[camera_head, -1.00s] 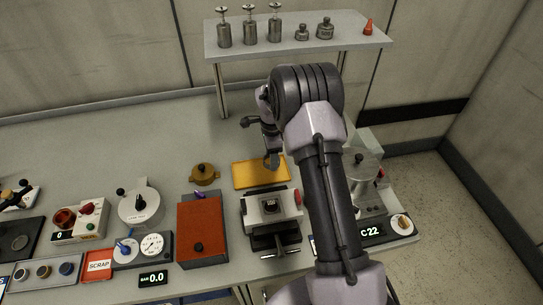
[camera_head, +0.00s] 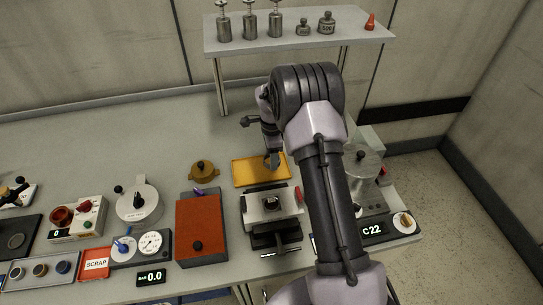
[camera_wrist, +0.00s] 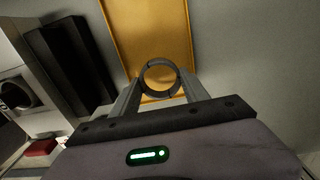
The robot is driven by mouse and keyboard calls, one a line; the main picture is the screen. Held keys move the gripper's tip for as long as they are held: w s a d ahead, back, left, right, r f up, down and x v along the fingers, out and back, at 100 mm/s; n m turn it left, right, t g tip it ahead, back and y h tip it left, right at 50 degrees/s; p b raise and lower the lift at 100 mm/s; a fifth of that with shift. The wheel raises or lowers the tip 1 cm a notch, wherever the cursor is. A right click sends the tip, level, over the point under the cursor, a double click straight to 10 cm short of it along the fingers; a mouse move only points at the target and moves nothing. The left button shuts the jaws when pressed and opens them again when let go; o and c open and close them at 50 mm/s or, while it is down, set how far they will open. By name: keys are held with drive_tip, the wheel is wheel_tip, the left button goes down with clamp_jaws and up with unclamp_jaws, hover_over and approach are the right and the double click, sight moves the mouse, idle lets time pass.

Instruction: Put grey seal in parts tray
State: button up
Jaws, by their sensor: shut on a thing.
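The grey seal is a dark grey ring (camera_wrist: 160,77) held between the two fingers of my gripper (camera_wrist: 160,88) in the wrist view. My gripper is shut on it, with the yellow parts tray (camera_wrist: 146,22) behind it in that view. In the head view the flat yellow tray (camera_head: 247,173) lies on the bench, and my gripper (camera_head: 272,163) is over its right part. The seal is too small to make out there. I cannot tell the exact height of the seal above the tray.
A grey vise-like fixture (camera_head: 258,206) stands just in front of the tray. A brass lidded pot (camera_head: 204,172) is to its left, and a red-brown box (camera_head: 215,240) stands front left. A shelf (camera_head: 350,31) with metal weights is behind. The bench behind the tray is clear.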

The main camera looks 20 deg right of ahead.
drive_tip(key=shift+f, duration=0.2)
drive_tip(key=shift+f+b, duration=0.65)
drive_tip(key=shift+f+b, duration=0.5)
drive_tip(key=shift+b, duration=0.15)
idle(0.8)
drive_tip(key=o, duration=1.4)
drive_tip(key=shift+o, duration=0.4)
drive_tip(key=shift+o, duration=1.2)
